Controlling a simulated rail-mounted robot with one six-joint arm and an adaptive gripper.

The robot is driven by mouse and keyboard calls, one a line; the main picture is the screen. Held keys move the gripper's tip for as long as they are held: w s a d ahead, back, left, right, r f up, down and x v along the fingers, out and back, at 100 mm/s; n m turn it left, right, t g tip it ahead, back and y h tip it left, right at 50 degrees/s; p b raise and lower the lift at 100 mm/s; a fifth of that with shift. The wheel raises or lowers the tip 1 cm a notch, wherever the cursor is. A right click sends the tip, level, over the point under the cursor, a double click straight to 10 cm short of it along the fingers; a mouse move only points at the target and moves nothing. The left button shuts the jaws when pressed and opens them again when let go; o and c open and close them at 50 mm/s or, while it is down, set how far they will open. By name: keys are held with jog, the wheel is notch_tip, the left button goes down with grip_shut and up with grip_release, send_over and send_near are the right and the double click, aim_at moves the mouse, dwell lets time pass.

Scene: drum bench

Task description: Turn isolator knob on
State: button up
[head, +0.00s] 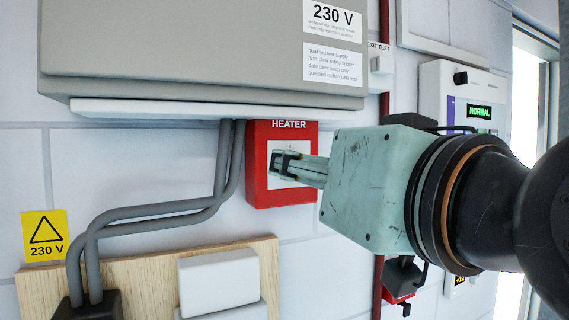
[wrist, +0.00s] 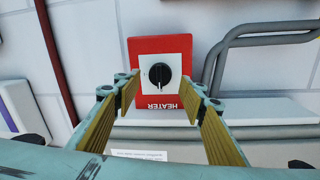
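The isolator is a red box labelled HEATER (head: 258,192) on the wall below the grey cabinet; it shows upside down in the wrist view (wrist: 177,48). Its round black knob (wrist: 160,73) sits on a white plate, with a white mark lying roughly vertical in the wrist view. In the head view my gripper hides the knob. My gripper (head: 282,163) points at the box from the right. In the wrist view my gripper (wrist: 164,92) is open, its yellow-padded fingers apart, with the knob seen between them and nothing held. Contact with the knob cannot be told.
A grey 230 V cabinet (head: 180,50) overhangs the box closely. Grey conduits (head: 165,207) run to its left, above a wooden board (head: 140,275) with a white cover (head: 217,277). A red pipe (head: 385,20) and a NORMAL display panel (head: 479,112) are at right.

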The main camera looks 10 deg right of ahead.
jog(key=shift+b+x, duration=0.65)
jog(key=shift+x, duration=0.9)
jog(key=shift+c, duration=0.2)
jog(key=c, duration=0.8)
